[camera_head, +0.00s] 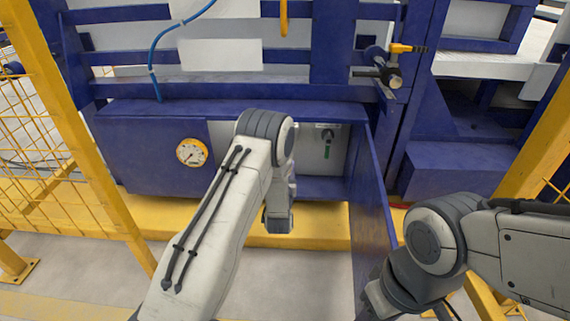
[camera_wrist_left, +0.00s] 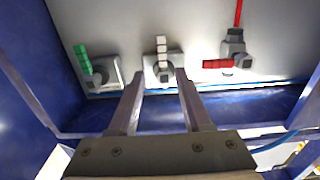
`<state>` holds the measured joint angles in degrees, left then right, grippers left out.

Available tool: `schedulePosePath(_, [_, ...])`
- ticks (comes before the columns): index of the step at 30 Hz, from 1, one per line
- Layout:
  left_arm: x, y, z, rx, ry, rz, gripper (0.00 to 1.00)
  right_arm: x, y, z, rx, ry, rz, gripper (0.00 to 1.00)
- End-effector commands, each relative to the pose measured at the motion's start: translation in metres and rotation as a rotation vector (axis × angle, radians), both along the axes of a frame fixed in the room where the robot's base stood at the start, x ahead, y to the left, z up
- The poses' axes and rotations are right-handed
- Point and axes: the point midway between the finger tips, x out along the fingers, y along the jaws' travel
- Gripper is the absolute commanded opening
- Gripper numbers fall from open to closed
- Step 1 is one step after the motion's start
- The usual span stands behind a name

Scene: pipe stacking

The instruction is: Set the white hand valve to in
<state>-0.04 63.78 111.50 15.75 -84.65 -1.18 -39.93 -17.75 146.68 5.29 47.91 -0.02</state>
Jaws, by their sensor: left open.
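The white hand valve (camera_wrist_left: 161,50) is on the pale back panel inside the blue cabinet. In the left wrist view its white handle points up, away from its grey body. My left gripper (camera_wrist_left: 159,75) is open and empty. Its two fingertips show on either side of the lower part of the white valve's body, and I cannot tell how far off the panel they are. In the head view my left arm hides the white valve and my left gripper. My right arm is at the lower right there, and its gripper is not visible.
A green-handled valve (camera_wrist_left: 82,60) and a red-handled valve (camera_wrist_left: 225,62) flank the white one. The green handle (camera_head: 327,150) also shows in the head view. The open blue cabinet door (camera_head: 371,220) stands between my arms. A gauge (camera_head: 191,152) is on the cabinet's left front.

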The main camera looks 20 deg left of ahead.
Motion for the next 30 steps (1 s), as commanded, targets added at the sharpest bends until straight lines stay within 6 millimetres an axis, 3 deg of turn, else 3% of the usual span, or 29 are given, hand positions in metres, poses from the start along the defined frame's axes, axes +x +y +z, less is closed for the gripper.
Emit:
schedulePosePath(5, [0.010,0.008,-0.006,0.006,-0.019,0.010,0.49,0.000,0.000,-0.013,0.001,-0.001,0.000,0.49])
schedulePosePath(18, [0.083,0.028,-0.007,0.006,-0.017,0.008,0.49,0.000,0.000,-0.058,0.001,-0.001,0.000,0.49])
schedulePosePath(24, [0.098,0.032,-0.005,0.006,-0.014,0.008,0.49,0.000,0.000,-0.064,0.000,0.000,0.000,0.49])
schedulePosePath(30, [0.100,0.033,-0.003,0.006,-0.013,0.007,0.49,0.000,0.000,-0.064,0.000,0.000,0.000,0.49])
